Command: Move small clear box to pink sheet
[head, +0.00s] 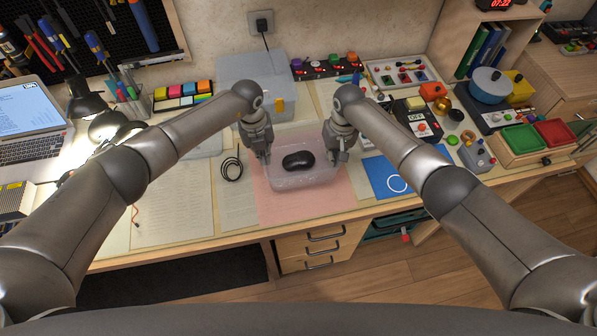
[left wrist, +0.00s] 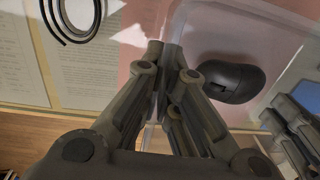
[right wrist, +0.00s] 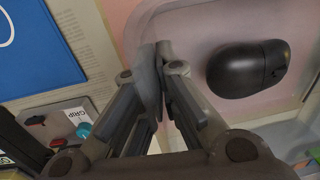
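The small clear box (head: 306,182) is over the pink sheet (head: 295,208) in the head view, with a black computer mouse (head: 298,160) inside it. The mouse also shows in the left wrist view (left wrist: 232,80) and the right wrist view (right wrist: 247,69). My left gripper (head: 266,158) is shut on the box's left wall. My right gripper (head: 338,158) is shut on its right wall. The box looks level. I cannot tell whether its bottom touches the sheet or hangs just above it.
A larger clear bin (head: 245,75) stands behind my left gripper. A black cable coil (head: 231,168) lies left of the pink sheet, and a blue sheet (head: 393,178) lies to its right. Papers cover the left desk. Switch boxes and a green tray (head: 522,138) crowd the right.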

